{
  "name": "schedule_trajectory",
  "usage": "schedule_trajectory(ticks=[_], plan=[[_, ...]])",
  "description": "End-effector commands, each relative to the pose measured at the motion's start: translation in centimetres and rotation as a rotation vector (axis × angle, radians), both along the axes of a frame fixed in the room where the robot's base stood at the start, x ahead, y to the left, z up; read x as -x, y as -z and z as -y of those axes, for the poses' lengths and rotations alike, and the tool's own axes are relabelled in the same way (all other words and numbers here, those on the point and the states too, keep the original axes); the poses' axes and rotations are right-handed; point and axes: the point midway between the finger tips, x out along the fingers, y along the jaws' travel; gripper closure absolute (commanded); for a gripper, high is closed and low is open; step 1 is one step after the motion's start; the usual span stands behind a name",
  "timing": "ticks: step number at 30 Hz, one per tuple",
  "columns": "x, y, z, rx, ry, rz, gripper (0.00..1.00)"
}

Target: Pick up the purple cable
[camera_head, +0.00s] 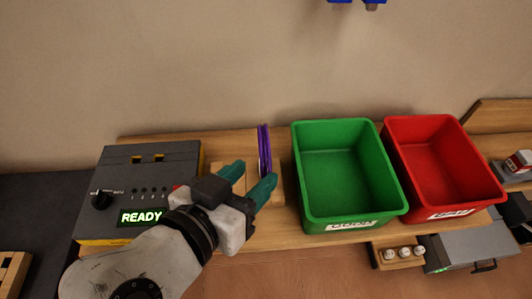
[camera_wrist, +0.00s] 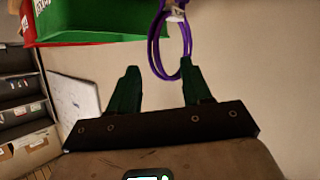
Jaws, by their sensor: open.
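The purple cable (camera_head: 264,150) is a coiled loop standing upright on a wooden holder (camera_head: 278,186) on the shelf, left of the green bin. In the wrist view the purple cable (camera_wrist: 157,46) hangs as a loop with a white tie near the top. My gripper (camera_head: 252,177) is open, its two teal fingers reaching toward the cable in the head view. In the wrist view my gripper (camera_wrist: 160,78) has its fingers apart, with the loop's lower end showing between and beyond the tips. I cannot tell whether a finger touches the cable.
A green bin (camera_head: 310,190) and a red bin (camera_head: 400,165) stand right of the cable. A grey and yellow tester (camera_head: 150,180) reading READY stands left. The wall (camera_head: 200,70) is close behind. Small white items (camera_head: 404,252) sit in a wooden block below the bins.

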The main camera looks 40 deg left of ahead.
Motion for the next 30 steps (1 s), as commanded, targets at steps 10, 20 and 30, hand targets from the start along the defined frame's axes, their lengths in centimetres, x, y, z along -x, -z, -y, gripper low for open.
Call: schedule_trajectory(ticks=[10,20,30], plan=[[-2.8,1.0,-0.5,0.002,0.0,-0.003,0.51],[-5.8,2.4,-1.1,-0.001,0.0,-0.001,0.51],[-5.9,2.5,-1.1,-0.001,-0.001,-0.002,0.64]])
